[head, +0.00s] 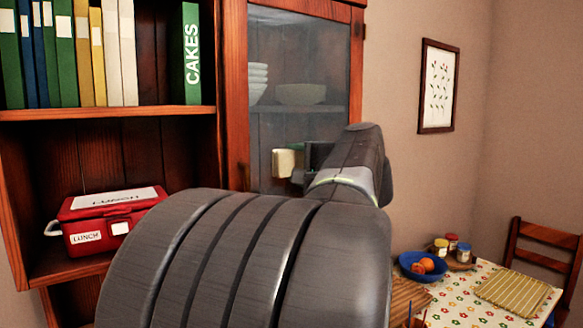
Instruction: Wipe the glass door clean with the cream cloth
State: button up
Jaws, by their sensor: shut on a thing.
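The glass door (302,62) is a wood-framed pane at the upper middle in the head view, with bowls showing dimly behind it. The pane looks hazy. The cream cloth (287,163) is a small pale block in front of the lower part of the pane. My gripper (301,163) is shut on the cloth, at the end of my grey arm, which comes in from below. The cloth appears to be at or very close to the glass; I cannot tell if it touches. My arm hides the door's lower right part.
Left of the door, a shelf holds several binders, one a green CAKES book (191,55). Below it sits a red lunch box (100,215). At lower right, a table (455,312) bears a blue bowl (412,273) of oranges and jars. A chair (545,250) stands at the right.

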jog(key=shift+w+d, duration=2.25)
jog(key=shift+d, duration=1.15)
jog(key=shift+s+a+b, duration=0.4)
jog(key=shift+s+a, duration=0.55)
jog(key=shift+a, duration=0.55)
jog(key=shift+s+a+b, duration=0.4)
jog(key=shift+s+a, duration=0.6)
jog(key=shift+a, duration=0.45)
jog(key=shift+s+a+b, duration=0.4)
jog(key=shift+s+a, duration=0.55)
jog(key=shift+a, duration=0.55)
jog(key=shift+s, duration=0.1)
jog(key=shift+s+d+f+b, duration=0.1)
jog(key=shift+s+d+b, duration=0.1)
jog(key=shift+b, duration=0.1)
jog(key=b+v, duration=0.1)
jog(key=v, duration=0.2)
jog(key=shift+s+d, duration=0.15)
jog(key=shift+s, duration=0.05)
jog(key=shift+v, duration=0.75)
jog(key=shift+s, duration=0.1)
